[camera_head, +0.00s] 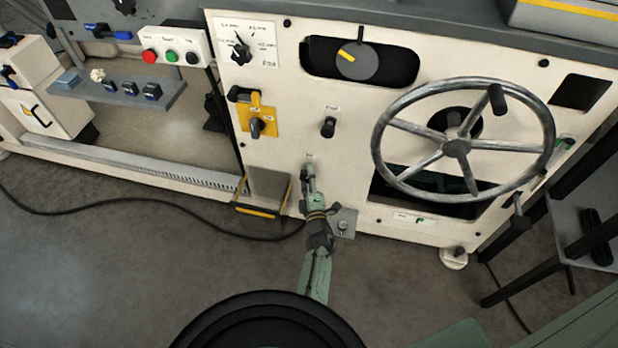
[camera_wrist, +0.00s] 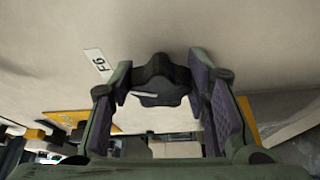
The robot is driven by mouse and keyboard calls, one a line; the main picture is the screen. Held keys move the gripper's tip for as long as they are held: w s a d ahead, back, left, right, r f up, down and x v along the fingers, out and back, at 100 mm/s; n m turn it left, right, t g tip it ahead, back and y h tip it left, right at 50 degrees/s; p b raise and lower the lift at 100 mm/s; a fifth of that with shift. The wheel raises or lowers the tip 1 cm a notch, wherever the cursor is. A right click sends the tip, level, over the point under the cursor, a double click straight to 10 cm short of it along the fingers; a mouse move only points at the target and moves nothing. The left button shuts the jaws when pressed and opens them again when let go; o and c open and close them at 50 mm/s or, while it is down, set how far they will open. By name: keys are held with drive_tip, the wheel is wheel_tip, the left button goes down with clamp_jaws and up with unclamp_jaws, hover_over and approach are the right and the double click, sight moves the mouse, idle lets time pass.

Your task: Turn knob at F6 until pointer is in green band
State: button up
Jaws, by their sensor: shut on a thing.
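The knob (camera_wrist: 160,80) is dark and lobed, with a pale line on its face, and sits on the cream panel in the wrist view. A label reading F6 (camera_wrist: 98,63) is on the panel to its left. My gripper (camera_wrist: 161,92) has one finger on each side of the knob and is shut on it. In the head view my gripper (camera_head: 309,180) is at the lower front panel, below a small label (camera_head: 309,156), and hides the knob. I cannot make out a green band or its pointer in either view.
A large handwheel (camera_head: 456,148) stands out to the right of my gripper. A black knob (camera_head: 328,127) is above it. A yellow-plated switch (camera_head: 256,127) and a yellow-edged step (camera_head: 262,205) are to the left. A cable (camera_head: 150,203) lies on the open floor.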

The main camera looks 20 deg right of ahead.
drive_tip(key=o, duration=1.2)
drive_tip(key=shift+r, duration=0.1)
